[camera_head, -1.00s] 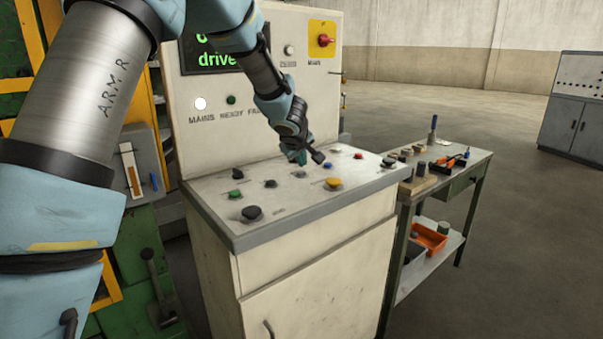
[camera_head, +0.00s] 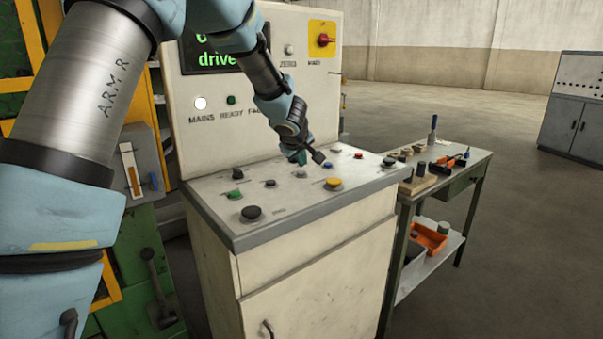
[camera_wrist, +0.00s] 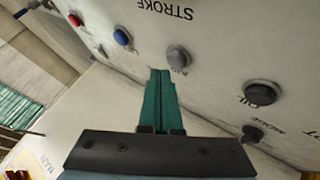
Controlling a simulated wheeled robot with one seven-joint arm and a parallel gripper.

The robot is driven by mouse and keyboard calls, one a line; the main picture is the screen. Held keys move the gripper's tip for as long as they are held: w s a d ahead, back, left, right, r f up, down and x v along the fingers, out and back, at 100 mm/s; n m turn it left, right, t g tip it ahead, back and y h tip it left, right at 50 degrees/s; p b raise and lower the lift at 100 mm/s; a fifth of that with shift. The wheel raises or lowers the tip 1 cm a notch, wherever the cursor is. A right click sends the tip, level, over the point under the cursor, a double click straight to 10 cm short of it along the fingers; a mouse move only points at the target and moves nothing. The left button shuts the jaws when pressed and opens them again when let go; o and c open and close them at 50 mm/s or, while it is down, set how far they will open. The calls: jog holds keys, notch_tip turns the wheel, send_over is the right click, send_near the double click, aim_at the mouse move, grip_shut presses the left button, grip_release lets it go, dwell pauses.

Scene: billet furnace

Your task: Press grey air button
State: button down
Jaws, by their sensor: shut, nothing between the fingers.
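The grey button (camera_wrist: 178,56) sits on the sloped desk of the cream control console, with a small, hard-to-read label beside it. It also shows in the head view (camera_head: 301,174), just below my gripper. My gripper (camera_wrist: 160,71) has green fingers that are shut together and empty. In the wrist view the fingertips lie just short of the grey button and a little to its left. A gap seems to remain between tips and button, but its size is hard to judge. In the head view the fingers (camera_head: 301,158) are partly hidden by the black wrist parts.
Near the grey button are a blue button (camera_wrist: 122,37), a red button (camera_wrist: 75,19) and a dark button marked OIL (camera_wrist: 259,93). A yellow button (camera_head: 333,183) and a large black knob (camera_head: 251,212) sit toward the desk's front. A tool table (camera_head: 462,176) stands right.

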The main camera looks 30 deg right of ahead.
aim_at(302, 173)
jog(key=shift+f, duration=0.4)
jog(key=shift+f+b, duration=0.4)
jog(key=shift+b, duration=0.1)
dwell(0.4)
jog(key=shift+r, duration=0.15)
dwell(0.3)
jog(key=shift+r+p, duration=0.75)
jog(key=shift+p, duration=0.3)
notch_tip(302, 173, up, 5)
jog(key=p, duration=0.5)
jog(key=shift+p, duration=0.35)
jog(key=shift+f, duration=0.1)
